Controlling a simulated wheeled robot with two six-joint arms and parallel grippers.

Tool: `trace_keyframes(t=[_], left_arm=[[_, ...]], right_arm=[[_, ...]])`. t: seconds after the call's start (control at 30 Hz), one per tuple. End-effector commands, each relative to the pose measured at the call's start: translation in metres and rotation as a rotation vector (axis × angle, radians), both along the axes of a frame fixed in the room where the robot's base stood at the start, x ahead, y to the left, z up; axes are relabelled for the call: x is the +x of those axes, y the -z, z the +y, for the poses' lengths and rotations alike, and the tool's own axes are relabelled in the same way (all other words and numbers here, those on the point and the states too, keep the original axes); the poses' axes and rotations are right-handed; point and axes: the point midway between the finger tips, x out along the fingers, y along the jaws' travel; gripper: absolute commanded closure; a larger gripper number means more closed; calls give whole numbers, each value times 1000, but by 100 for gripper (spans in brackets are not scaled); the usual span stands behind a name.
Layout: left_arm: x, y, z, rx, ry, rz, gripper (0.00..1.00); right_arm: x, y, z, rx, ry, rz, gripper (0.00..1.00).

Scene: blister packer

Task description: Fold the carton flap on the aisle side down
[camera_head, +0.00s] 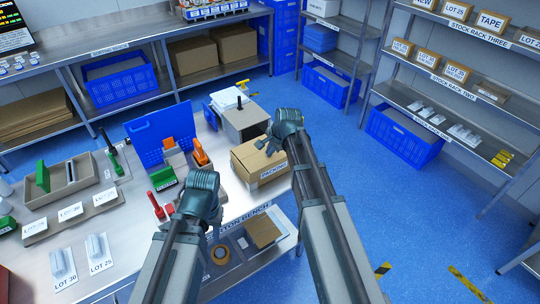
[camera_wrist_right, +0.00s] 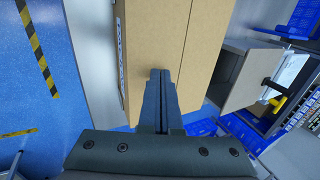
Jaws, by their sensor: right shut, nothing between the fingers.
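The brown carton (camera_head: 250,172) sits at the right end of the bench, with a printed label on its front side. Its top looks closed and mostly flat, with a seam along it; I cannot tell whether a flap edge is slightly raised. My right gripper (camera_head: 268,146) is over the carton's right part. In the right wrist view, its shut, empty fingers (camera_wrist_right: 161,75) point along the carton's top (camera_wrist_right: 150,38), touching or just above it. My left gripper (camera_head: 204,205) is over the bench, left of the carton and apart from it; its fingers are not clear.
A grey box-like machine (camera_head: 243,124) stands just behind the carton. A blue panel (camera_head: 160,138), orange-handled tools (camera_head: 200,152) and a red-handled tool (camera_head: 156,204) stand to the left. A tape roll (camera_head: 220,254) lies on the lower shelf. The blue aisle floor (camera_head: 370,200) is open on the right.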

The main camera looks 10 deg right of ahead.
Motion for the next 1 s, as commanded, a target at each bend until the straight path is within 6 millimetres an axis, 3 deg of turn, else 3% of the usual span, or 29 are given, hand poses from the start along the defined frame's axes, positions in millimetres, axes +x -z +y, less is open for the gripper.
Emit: trace_keyframes(t=[0.47,1.0], left_arm=[[0,-1,0,0,0,0,65],[0,-37,0,0,0,0,65]], right_arm=[[0,-1,0,0,0,0,100],[-15,-37,-5,0,0,0,100]])
